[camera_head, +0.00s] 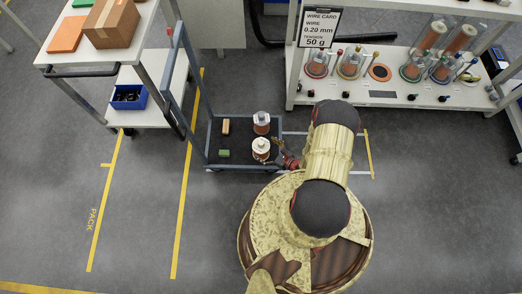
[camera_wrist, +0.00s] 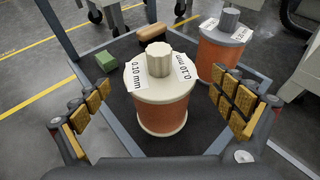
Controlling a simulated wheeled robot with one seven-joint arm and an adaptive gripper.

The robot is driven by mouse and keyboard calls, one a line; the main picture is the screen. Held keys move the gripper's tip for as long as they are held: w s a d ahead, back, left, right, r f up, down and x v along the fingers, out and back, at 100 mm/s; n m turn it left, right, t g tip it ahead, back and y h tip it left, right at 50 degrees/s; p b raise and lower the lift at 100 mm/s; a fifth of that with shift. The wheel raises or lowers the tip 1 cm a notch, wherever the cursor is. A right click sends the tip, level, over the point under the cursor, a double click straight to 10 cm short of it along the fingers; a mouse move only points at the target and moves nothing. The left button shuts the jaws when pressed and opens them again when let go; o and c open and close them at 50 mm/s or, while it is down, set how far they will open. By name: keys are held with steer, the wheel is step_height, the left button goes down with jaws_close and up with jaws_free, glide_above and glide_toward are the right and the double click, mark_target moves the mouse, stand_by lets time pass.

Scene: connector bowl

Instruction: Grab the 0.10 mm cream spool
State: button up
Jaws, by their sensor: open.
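The cream spool (camera_wrist: 163,88) with copper-coloured wire stands upright on the dark cart tray, its labels reading 0.10 mm. In the head view the cream spool (camera_head: 261,146) is the nearer of two spools on the cart. My gripper (camera_wrist: 165,112) is open, with one padded finger left of the spool and one to its right, both apart from it. In the head view my gripper (camera_head: 287,158) is just right of the spool, partly hidden by my arm. A second spool (camera_wrist: 223,45) with a grey top stands behind and to the right; its label is too small to read surely.
The cart (camera_head: 232,165) has a raised frame and handle on its left. A green block (camera_wrist: 106,62) and a tan brush-like block (camera_wrist: 151,37) lie on its tray.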

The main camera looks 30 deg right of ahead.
steer(key=shift+b+x, duration=0.5)
steer(key=shift+x, duration=1.3)
steer(key=shift+c, duration=0.8)
steer(key=shift+s, duration=0.1)
steer(key=c, duration=2)
